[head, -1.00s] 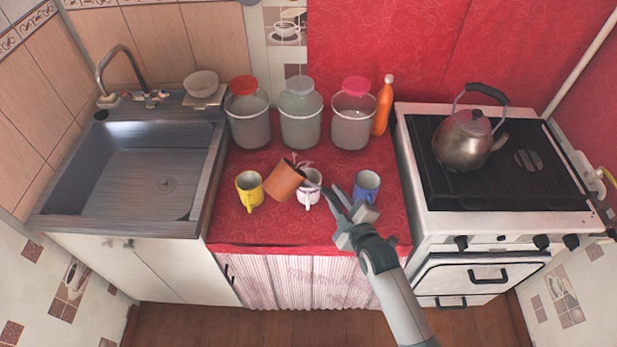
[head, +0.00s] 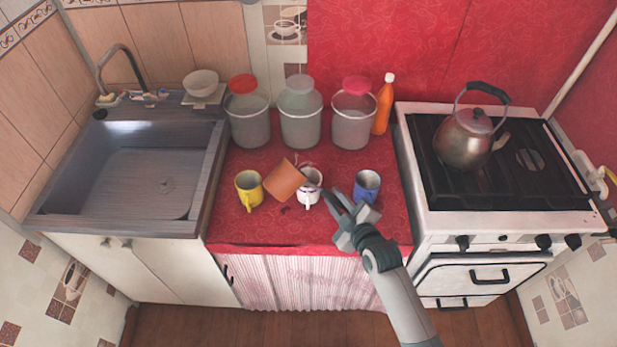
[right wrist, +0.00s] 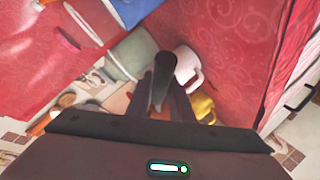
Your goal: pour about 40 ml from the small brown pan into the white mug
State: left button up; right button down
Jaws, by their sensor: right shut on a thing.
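The small brown pan (head: 284,181) is held tilted above the counter, between the yellow mug and the white mug. The white mug (head: 311,198) stands upright just right of it; the pan and its handle hide part of the mug. My right gripper (head: 340,204) is shut on the pan's dark handle, right of and nearer than the white mug. In the right wrist view the handle (right wrist: 164,66) rises between the fingers, with the white mug (right wrist: 190,68) beside it. The liquid level in the mug cannot be made out. My left gripper is not in view.
A yellow mug (head: 249,188) and a blue mug (head: 367,186) flank the white mug. Three lidded jars (head: 301,122) and an orange bottle (head: 383,105) stand behind. A small dark spot (head: 285,209) shows on the red cloth. The front strip is clear.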

jog(key=shift+w+d+r, duration=0.1)
jog(key=shift+w, duration=0.05)
jog(key=shift+w+d, duration=0.25)
jog(key=shift+w, duration=0.05)
jog(key=shift+d+f, duration=0.1)
jog(key=shift+f, duration=0.1)
jog(key=shift+s+a+m+g+y, duration=0.25)
jog(key=shift+m+g+y, duration=0.05)
jog(key=shift+m, duration=0.1)
